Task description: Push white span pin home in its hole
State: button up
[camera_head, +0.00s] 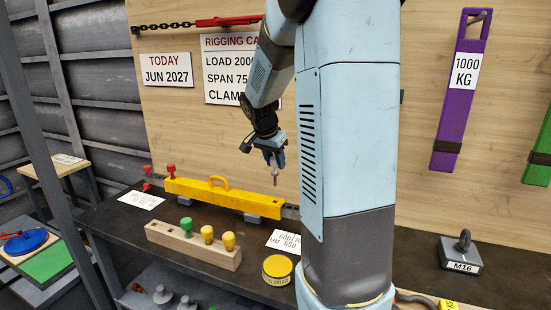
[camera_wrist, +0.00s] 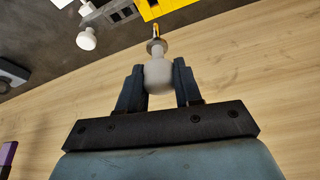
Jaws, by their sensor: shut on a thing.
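My gripper (camera_head: 275,160) is shut on the white span pin, seen in the wrist view between the fingers (camera_wrist: 158,80). The pin's pale round knob (camera_wrist: 158,76) sits in the jaws, and its metal shank (camera_wrist: 156,42) points away from them. In the head view the pin (camera_head: 275,177) hangs upright, apart from and above the right end of the yellow beam (camera_head: 222,198). A grey bar (camera_head: 290,212) extends from that end. The beam also shows at the top of the wrist view (camera_wrist: 170,5). I cannot make out the pin's hole.
A wooden block (camera_head: 192,245) with green and yellow pins stands in front of the beam. Red pins (camera_head: 171,170) are at the beam's left end. Another white knob (camera_wrist: 86,39) shows in the wrist view. A yellow tin (camera_head: 277,269) stands on the dark bench.

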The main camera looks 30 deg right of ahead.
aim_at(275, 185)
jog(key=shift+f, duration=2.45)
jog(key=shift+s+f, duration=0.1)
jog(key=shift+f, duration=2.45)
jog(key=o, duration=1.1)
jog(key=shift+o, duration=0.2)
jog(key=shift+r, duration=0.1)
jog(key=v, duration=1.3)
jog(key=shift+r, duration=0.2)
jog(key=shift+a, duration=0.1)
